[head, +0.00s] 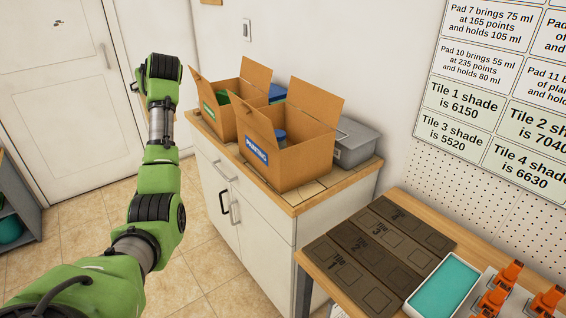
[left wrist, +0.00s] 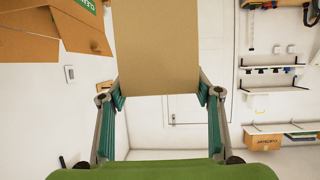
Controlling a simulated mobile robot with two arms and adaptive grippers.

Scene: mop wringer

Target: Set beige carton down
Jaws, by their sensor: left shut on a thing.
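The beige carton (left wrist: 157,45) is a plain tan box in the upper middle of the left wrist view. My left gripper (left wrist: 161,92) is shut on it, with a teal-padded finger on either side. The carton's far end runs out of the picture at the top. In the head view my green left arm reaches up at the left, toward the far end of the white cabinet. Its wrist hides the gripper and most of what it holds. My right gripper is in neither view.
On the white cabinet's wooden top (head: 299,207) stand two open cardboard boxes, the nearer labelled PAINTING (head: 304,160), and a grey lidded bin (head: 354,143). A bench with dark numbered tiles (head: 360,238) and a teal-filled tray (head: 446,284) is at lower right.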

